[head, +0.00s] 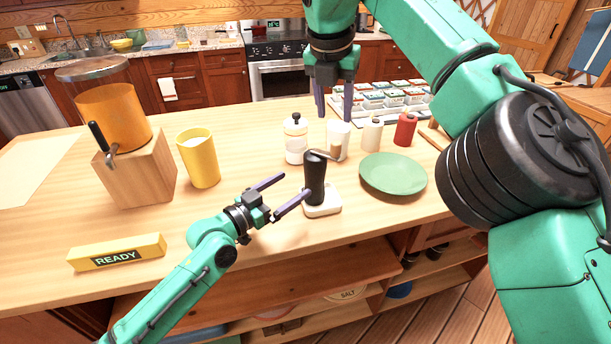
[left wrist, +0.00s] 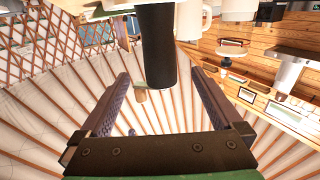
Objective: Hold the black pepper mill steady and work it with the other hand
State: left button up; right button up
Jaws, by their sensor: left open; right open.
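The black pepper mill (head: 315,180) stands upright on a small white base (head: 325,207) near the table's front edge. Its crank arm reaches right to a brown knob (head: 336,152). My left gripper (head: 296,186) is open and empty just left of the mill, fingers pointing at it; the nearer fingertip is close to its left side. In the left wrist view the mill (left wrist: 157,50) shows dark between and beyond the open fingers, and I cannot tell whether they touch it. My right gripper (head: 334,115) is open, pointing down, above and behind the mill over a white cup (head: 339,140).
A white bottle (head: 295,143), a cream shaker (head: 372,134) and a red shaker (head: 405,130) stand behind. A green plate (head: 393,174) is right of the mill. Left are a yellow cup (head: 199,160), a wooden dispenser (head: 138,172) and a READY bar (head: 117,252).

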aim_at(308, 177)
pick_arm(q)
jog(key=x, duration=0.9)
jog(key=shift+d, duration=0.15)
grip_shut()
jog(key=shift+f, duration=0.2)
dwell(0.6)
